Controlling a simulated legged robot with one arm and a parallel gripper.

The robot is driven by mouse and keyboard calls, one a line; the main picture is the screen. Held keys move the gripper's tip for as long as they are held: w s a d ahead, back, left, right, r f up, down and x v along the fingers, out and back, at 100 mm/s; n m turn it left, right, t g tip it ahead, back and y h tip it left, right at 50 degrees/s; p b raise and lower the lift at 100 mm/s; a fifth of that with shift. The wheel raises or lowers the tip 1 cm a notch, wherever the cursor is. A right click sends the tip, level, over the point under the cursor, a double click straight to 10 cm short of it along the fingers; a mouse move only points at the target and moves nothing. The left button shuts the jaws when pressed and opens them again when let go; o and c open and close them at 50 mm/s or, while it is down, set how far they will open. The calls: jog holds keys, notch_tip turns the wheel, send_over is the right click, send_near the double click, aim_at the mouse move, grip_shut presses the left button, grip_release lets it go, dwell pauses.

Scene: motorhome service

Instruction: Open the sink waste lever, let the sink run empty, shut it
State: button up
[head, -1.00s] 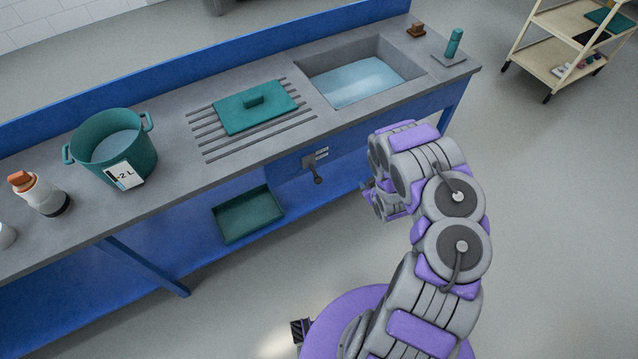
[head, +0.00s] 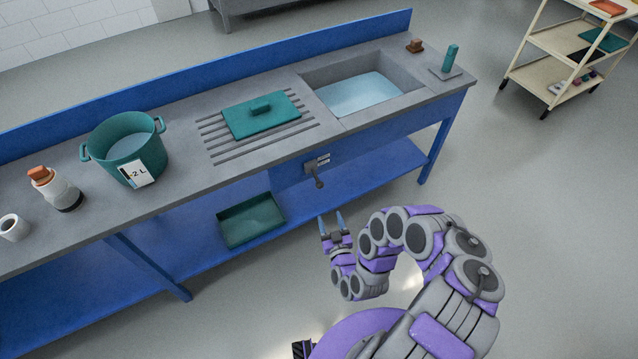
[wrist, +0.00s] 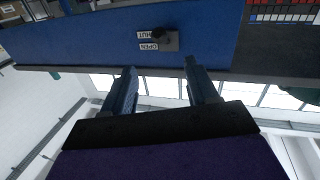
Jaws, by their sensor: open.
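The sink (head: 412,72) at the right end of the bench holds pale blue water (head: 360,95). The dark waste lever (head: 316,178) sticks out from the blue front panel below the drainer, beside small white labels (head: 323,160). In the wrist view the lever's dark knob (wrist: 158,34) is close to labels reading SHUT and OPEN; which setting it is at I cannot tell. My gripper (head: 331,216) is open and empty, in front of and below the lever, apart from it. In the wrist view its two fingers (wrist: 160,68) point toward the panel, with the lever beyond the gap between them.
A green tray (head: 250,240) stands on the lower shelf, left of my gripper. On the bench are a green pot (head: 105,162) of water marked 2 L, a green lid (head: 245,122) and a bottle (head: 62,194). A trolley (head: 530,75) stands far right. Floor before the bench is clear.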

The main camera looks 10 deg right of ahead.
aim_at(319, 181)
jog(key=w, duration=0.5)
jog(key=w+p, duration=0.1)
jog(key=w, duration=0.5)
jog(key=w+p, duration=0.1)
jog(key=w, duration=0.5)
jog(key=shift+w+a, duration=0.1)
jog(key=shift+a, duration=0.25)
jog(key=shift+c, duration=0.4)
grip_shut()
dwell(0.4)
